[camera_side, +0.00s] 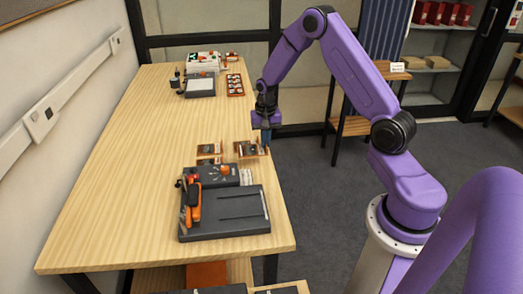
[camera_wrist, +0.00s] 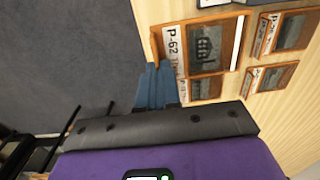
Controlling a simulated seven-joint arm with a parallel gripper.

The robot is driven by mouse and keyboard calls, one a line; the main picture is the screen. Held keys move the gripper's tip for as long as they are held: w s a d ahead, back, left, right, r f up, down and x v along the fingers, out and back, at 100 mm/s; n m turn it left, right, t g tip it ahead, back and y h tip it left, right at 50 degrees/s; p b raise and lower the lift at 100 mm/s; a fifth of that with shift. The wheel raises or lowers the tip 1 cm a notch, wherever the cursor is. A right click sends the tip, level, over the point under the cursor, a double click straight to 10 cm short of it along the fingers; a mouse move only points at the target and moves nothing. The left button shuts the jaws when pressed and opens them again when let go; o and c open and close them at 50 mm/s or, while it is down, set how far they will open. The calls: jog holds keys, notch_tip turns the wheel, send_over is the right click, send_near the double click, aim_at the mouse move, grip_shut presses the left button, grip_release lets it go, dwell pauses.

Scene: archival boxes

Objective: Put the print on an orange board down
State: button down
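The print on an orange board (camera_wrist: 208,45) has a grey picture, an orange rim and a white label strip reading P-62. In the side view this board (camera_side: 247,150) is at the table's right edge, looking slightly raised. My gripper (camera_side: 266,138) is at its right end, pointing down. In the wrist view my blue fingers (camera_wrist: 157,72) are close together at the board's label side, and appear shut on its edge. The exact contact is hidden. The board looks larger than the other boards near it.
Several similar boards (camera_wrist: 292,32) lie close by on the wooden table (camera_side: 130,190). A dark grey machine (camera_side: 228,212) with an orange-handled tool stands in front. Boxes and a small tray (camera_side: 235,85) stand at the far end. The table's left half is clear.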

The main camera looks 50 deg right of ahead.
aim_at(262, 158)
jog(key=shift+w+d+f, duration=0.15)
jog(key=shift+w+f, duration=0.35)
jog(key=shift+f, duration=0.1)
jog(key=shift+w+d+f, duration=0.15)
jog(key=shift+w+f, duration=0.3)
jog(key=shift+f, duration=0.15)
jog(key=shift+w+f, duration=0.15)
jog(key=shift+f, duration=1.55)
jog(key=shift+f, duration=0.1)
jog(key=c, duration=1.4)
grip_release()
jog(key=shift+o, duration=0.2)
